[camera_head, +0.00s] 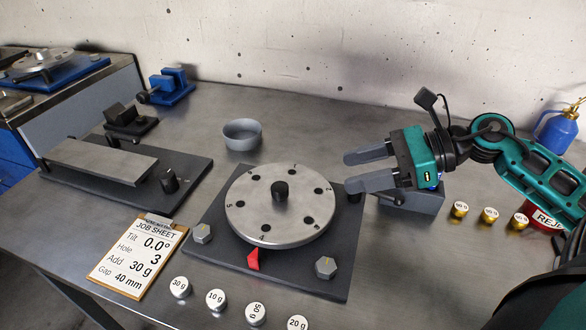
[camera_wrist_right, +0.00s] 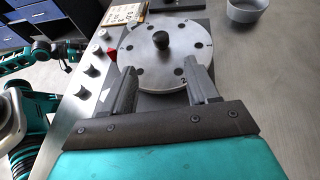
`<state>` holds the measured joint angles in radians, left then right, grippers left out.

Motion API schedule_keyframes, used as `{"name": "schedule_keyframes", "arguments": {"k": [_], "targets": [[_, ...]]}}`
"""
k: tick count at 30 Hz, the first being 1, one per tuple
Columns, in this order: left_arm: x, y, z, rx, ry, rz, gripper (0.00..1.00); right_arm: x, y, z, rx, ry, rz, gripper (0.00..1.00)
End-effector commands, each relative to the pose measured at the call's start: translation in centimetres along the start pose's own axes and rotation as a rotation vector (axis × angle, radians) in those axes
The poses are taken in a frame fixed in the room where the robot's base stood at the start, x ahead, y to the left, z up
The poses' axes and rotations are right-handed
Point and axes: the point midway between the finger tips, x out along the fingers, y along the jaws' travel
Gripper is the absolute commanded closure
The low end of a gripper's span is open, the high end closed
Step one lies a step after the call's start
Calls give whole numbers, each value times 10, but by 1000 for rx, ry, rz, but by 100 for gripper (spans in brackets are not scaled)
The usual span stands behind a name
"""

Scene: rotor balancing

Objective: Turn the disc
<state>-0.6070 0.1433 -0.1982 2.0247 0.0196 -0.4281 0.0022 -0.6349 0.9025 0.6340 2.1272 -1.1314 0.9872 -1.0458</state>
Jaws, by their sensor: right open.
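The round grey disc (camera_head: 262,215) lies on a dark square base (camera_head: 215,248), with a black centre knob (camera_head: 280,191) and a ring of numbered holes. The number 4 faces the red pointer (camera_head: 253,260) at the front edge. My right gripper (camera_head: 350,172) is open and empty at the right of the disc, its fingers pointing left toward it. In the right wrist view the fingers (camera_wrist_right: 160,78) stand apart at the disc's near rim; I cannot tell whether they touch it. Part of my left arm, with what seems its gripper (camera_wrist_right: 62,53), shows at the left there.
A job sheet (camera_head: 137,255) reads tilt 0.0°, hole 3, add 30 g, gap 40 mm. Several silver weights (camera_head: 216,300) stand in front, brass ones (camera_head: 489,215) at right. A grey bowl (camera_head: 242,135) stands behind. A plate fixture (camera_head: 100,162) is at left. Bare table lies behind the disc.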

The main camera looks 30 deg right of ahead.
Motion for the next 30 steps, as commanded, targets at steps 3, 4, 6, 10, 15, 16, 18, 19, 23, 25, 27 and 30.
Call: {"name": "schedule_keyframes", "arguments": {"k": [3,4,6,10,15,16,18,19,23,25,27,30], "targets": [[0,-1,0,1,1,-1,44,3,0,0,0,0,1,41],[1,-1,0,1,1,-1,44,4,0,0,-1,-1,1,41],[1,-1,1,3,0,-1,44,10,0,0,-1,-1,2,41],[2,-2,4,5,-4,-1,44,27,0,0,-3,0,2,41],[4,-2,5,6,-7,1,44,51,0,0,-4,0,1,41],[4,-2,5,6,-5,1,44,55,0,0,-3,1,2,41],[4,-1,2,6,1,3,44,63,0,0,-2,-2,1,41],[5,-1,1,6,4,4,44,67,0,0,-3,-2,1,41],[6,2,0,6,7,10,44,82,0,1,-3,-3,-1,41],[6,3,0,6,8,12,44,90,-1,1,-1,-3,0,41],[7,3,0,6,8,13,44,97,-1,1,-1,-4,-1,41],[7,3,0,6,8,13,44,108,-1,1,-1,-4,-1,41]]}}
